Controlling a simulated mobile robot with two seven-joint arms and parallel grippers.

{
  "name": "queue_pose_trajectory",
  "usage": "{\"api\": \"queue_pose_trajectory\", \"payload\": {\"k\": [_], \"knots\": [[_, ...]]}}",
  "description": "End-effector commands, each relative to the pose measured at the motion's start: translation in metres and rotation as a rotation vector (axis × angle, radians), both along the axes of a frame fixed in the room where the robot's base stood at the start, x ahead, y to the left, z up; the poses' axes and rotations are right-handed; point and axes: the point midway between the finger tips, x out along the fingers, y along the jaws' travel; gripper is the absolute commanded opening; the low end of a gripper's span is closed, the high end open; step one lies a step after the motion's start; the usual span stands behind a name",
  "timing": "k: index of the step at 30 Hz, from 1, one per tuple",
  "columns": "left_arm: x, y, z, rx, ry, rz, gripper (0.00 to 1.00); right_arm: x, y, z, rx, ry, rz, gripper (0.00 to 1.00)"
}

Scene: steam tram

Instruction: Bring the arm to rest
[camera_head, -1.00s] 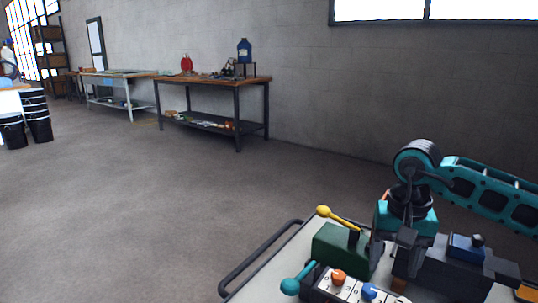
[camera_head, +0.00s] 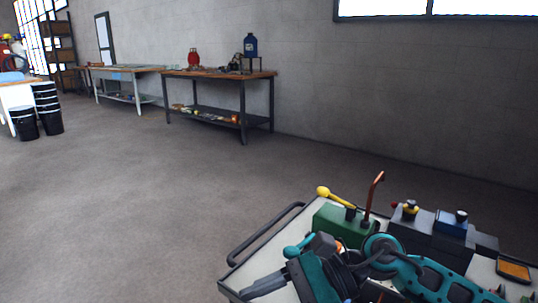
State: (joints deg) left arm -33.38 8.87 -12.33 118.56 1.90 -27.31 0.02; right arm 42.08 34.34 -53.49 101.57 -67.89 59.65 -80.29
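My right arm, teal and black, comes in from the lower right and lies low over a pale-topped cart (camera_head: 237,284). Its dark gripper (camera_head: 262,287) points left near the cart's front left part. The fingers look empty, but I cannot tell whether they are open or shut. My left gripper is not in view.
A copper-coloured lever (camera_head: 373,190) rises behind the arm. Dark control boxes (camera_head: 420,222), a blue box (camera_head: 455,224) and an orange panel (camera_head: 513,271) are to the right. The cart has a black rail (camera_head: 262,235). Open floor separates it from a distant workbench (camera_head: 220,75).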

Motion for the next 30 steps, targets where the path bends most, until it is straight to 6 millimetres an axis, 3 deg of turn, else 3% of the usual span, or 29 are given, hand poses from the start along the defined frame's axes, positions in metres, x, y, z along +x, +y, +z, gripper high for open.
{"api": "queue_pose_trajectory", "payload": {"k": [1,5,10,14,17,20,21,24,30], "knots": [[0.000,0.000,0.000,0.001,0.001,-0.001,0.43,-0.008,0.015,0.010,0.115,0.155,-0.072,0.63],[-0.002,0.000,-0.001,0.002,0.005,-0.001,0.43,-0.003,0.029,0.038,0.392,0.604,-0.273,0.63],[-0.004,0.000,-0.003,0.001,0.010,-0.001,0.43,0.026,0.007,0.044,0.730,1.254,-0.511,0.63],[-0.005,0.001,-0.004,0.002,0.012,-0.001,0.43,0.046,-0.031,0.012,0.984,1.777,-0.668,0.63],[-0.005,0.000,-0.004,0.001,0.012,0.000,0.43,0.049,-0.065,-0.032,1.190,2.178,-0.772,0.63],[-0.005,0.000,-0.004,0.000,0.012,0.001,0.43,0.038,-0.096,-0.083,1.397,2.538,-0.851,0.63],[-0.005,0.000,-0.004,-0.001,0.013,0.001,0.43,0.029,-0.107,-0.102,-1.453,-2.619,0.861,0.63],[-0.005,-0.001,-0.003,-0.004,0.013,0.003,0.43,0.003,-0.129,-0.146,-1.332,-2.332,0.730,0.63],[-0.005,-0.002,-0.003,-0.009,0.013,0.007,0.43,-0.065,-0.156,-0.213,-1.156,-1.849,0.531,0.63]]}}
